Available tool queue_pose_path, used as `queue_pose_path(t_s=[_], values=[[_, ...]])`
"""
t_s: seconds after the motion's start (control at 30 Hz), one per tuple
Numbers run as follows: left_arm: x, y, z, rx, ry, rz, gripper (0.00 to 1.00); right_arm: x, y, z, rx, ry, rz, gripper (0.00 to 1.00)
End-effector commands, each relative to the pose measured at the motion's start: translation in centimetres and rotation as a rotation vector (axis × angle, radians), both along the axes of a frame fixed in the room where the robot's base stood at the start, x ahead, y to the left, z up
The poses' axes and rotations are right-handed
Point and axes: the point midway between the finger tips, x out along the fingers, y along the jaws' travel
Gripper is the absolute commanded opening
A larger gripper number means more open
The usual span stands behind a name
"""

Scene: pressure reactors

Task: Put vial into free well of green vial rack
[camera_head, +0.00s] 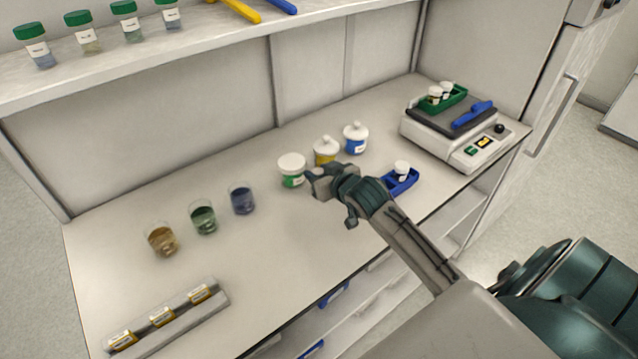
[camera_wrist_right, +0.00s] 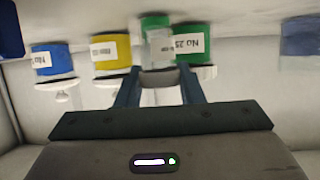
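My right gripper (camera_head: 313,186) is over the bench beside the green-labelled jar (camera_head: 292,171). In the right wrist view, its two fingers (camera_wrist_right: 160,88) are on either side of a small clear vial (camera_wrist_right: 157,45) with a white cap, a pale label and green at its far end. The fingers look closed on the cap. The vial cannot be made out clearly in the head view. The green vial rack (camera_head: 459,101) is on the balance at the back right, with white-capped vials (camera_head: 435,94) in its left part. My left gripper is not in view.
Yellow-labelled (camera_head: 326,153) and blue-labelled (camera_head: 355,141) jars stand behind my gripper. A blue rack (camera_head: 404,184) with a white-capped vial is to its right. Beakers (camera_head: 204,218) stand left; the front middle bench is clear.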

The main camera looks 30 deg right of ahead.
Motion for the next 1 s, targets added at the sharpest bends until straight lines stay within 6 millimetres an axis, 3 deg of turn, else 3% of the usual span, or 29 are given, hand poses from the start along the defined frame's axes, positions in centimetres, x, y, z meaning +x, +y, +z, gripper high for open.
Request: queue_pose_path(t_s=[0.47, 0.77, 1.0], values=[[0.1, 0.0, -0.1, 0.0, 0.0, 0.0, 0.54, 0.0, 0.0, 0.3, -0.001, 0.0, 0.0, 0.12], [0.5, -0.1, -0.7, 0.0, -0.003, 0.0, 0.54, 0.0, 0.0, 3.7, -0.003, -0.004, 0.001, 0.12], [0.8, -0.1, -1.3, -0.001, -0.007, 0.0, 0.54, -4.5, -0.7, 3.7, -0.011, 0.004, 0.002, 0.12]])
